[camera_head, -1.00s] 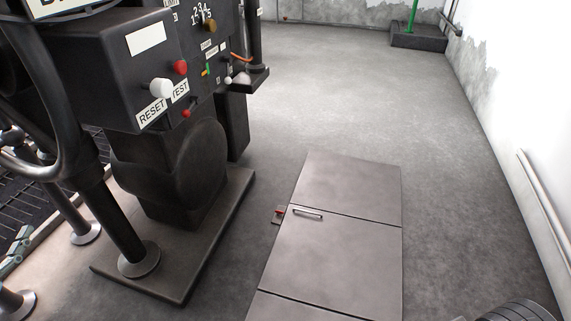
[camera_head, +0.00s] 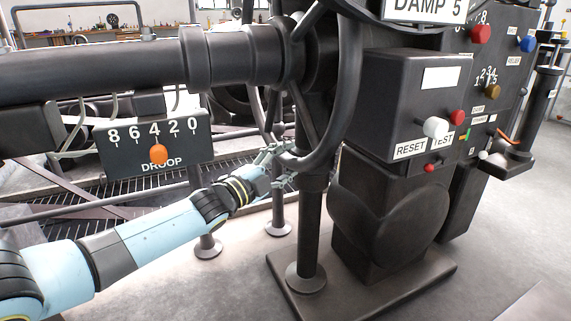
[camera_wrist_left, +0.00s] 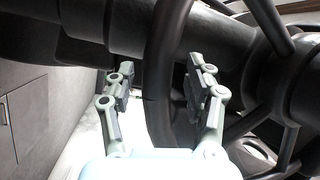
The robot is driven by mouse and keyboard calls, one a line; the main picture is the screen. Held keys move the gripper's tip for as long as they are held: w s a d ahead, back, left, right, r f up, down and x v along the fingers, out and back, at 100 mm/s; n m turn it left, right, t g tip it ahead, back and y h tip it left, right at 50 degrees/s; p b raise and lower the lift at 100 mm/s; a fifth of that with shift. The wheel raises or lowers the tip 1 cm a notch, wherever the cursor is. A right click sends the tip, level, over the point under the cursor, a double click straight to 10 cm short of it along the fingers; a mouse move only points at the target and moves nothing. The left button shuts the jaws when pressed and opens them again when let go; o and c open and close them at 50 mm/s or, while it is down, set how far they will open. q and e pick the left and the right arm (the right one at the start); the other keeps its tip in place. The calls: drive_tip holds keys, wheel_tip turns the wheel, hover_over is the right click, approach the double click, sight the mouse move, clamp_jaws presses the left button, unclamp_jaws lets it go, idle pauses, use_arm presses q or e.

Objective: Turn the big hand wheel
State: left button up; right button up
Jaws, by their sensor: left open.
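The big hand wheel (camera_head: 349,95) is dark, with a thick round rim and spokes, and stands upright at the end of a thick horizontal shaft in the head view. My left gripper (camera_head: 279,166) reaches in from the left to the lower part of the wheel. In the left wrist view the wheel's rim (camera_wrist_left: 160,115) runs between the two fingers of my left gripper (camera_wrist_left: 161,74). The fingers are apart, with a gap visible on each side of the rim. My right gripper is not in view.
A control box (camera_head: 405,95) with RESET and TEST labels and red and white knobs stands just right of the wheel. A DROOP panel (camera_head: 155,145) with an orange knob hangs at left under the thick shaft (camera_head: 100,75). A post (camera_head: 309,235) stands below the wheel.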

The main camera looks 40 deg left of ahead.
use_arm(q)
drive_tip(key=shift+c, duration=0.4)
clamp_jaws()
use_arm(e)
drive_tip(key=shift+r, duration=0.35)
use_arm(q)
drive_tip(key=shift+w, duration=0.1)
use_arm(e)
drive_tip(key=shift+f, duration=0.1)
